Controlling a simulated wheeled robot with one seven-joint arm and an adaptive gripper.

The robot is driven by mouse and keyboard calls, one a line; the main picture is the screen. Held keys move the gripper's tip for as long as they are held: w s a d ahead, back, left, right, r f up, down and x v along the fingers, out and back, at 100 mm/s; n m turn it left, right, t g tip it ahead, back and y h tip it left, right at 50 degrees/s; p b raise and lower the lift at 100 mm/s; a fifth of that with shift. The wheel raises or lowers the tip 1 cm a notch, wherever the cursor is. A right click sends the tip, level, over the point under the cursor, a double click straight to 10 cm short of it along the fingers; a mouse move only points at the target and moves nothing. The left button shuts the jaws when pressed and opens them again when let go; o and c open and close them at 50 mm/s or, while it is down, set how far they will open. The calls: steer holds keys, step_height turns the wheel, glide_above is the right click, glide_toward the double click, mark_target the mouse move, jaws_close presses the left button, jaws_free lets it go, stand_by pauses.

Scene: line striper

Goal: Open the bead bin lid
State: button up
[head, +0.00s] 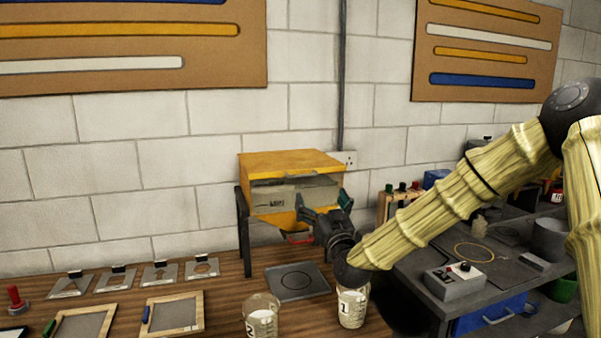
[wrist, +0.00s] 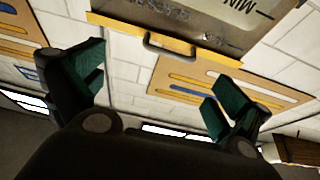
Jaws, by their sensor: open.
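The bead bin (head: 265,196) is a yellow box with a greyish marked front window, raised on dark legs against the wall. Its yellow lid (head: 288,162) lies across the top and looks shut. In the wrist view, which is upside down, the window (wrist: 215,20) shows at the top with a yellow lid edge (wrist: 120,27) and a dark handle (wrist: 180,50) on it. My gripper (head: 322,206) is in front of the bin, at its lower right. In the wrist view my open gripper (wrist: 157,85) has green fingertips wide apart. The handle lies ahead of the gap, apparently untouched.
Glass beakers of white beads (head: 262,318) (head: 351,306) stand near the bench's front, one below my arm. A dark square plate (head: 297,281) lies below the bin. Framed screens (head: 172,313) and stencils (head: 160,277) lie left. A dark workbench (head: 450,290) stands right.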

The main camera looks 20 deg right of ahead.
mark_target(304, 175)
steer(key=p+x, duration=0.1)
steer(key=x, duration=0.2)
steer(key=a+p+x, duration=0.1)
steer(key=x, duration=0.2)
steer(key=p+x, duration=0.2)
steer(key=x, duration=0.1)
steer(key=shift+w+a+r, duration=0.15)
steer(key=shift+a+r, duration=0.05)
steer(key=shift+a, duration=0.05)
steer(key=shift+w+a+r, duration=0.1)
steer(key=shift+w, duration=0.6)
